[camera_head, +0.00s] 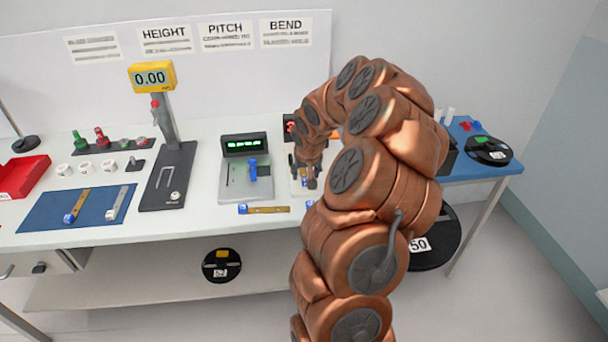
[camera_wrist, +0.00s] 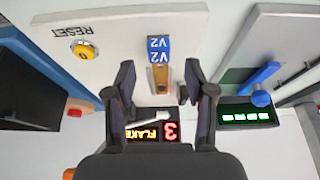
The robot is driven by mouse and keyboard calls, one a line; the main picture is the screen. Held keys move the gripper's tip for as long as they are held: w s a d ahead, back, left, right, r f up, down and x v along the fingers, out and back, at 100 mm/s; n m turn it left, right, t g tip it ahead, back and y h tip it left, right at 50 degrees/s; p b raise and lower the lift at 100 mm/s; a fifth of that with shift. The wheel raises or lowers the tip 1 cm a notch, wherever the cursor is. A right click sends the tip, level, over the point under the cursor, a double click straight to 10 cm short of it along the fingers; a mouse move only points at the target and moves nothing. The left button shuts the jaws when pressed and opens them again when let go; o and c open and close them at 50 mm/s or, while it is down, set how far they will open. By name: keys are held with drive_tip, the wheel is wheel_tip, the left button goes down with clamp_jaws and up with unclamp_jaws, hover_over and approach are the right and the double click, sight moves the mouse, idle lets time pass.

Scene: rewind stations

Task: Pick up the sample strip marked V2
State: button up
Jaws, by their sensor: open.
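The sample strip marked V2 (camera_wrist: 161,78) lies on a white station plate in the wrist view. It has a blue end block lettered V2 and a brown-gold body. My gripper (camera_wrist: 160,68) is open and empty, with one dark finger on each side of the strip. The fingers look apart from it; their height above the plate is hard to judge. In the head view my gripper (camera_head: 305,175) is over the station right of centre, and my arm hides much of that station.
The white plate has a yellow RESET button (camera_wrist: 85,49) and a red-lit display (camera_wrist: 152,131). A station with a green display (camera_head: 244,145) and blue lever stands to the left. Another blue-ended strip (camera_head: 268,210) lies on the bench front. Two strips lie on a blue mat (camera_head: 45,211).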

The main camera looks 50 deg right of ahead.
drive_tip(key=shift+x, duration=1.3)
clamp_jaws()
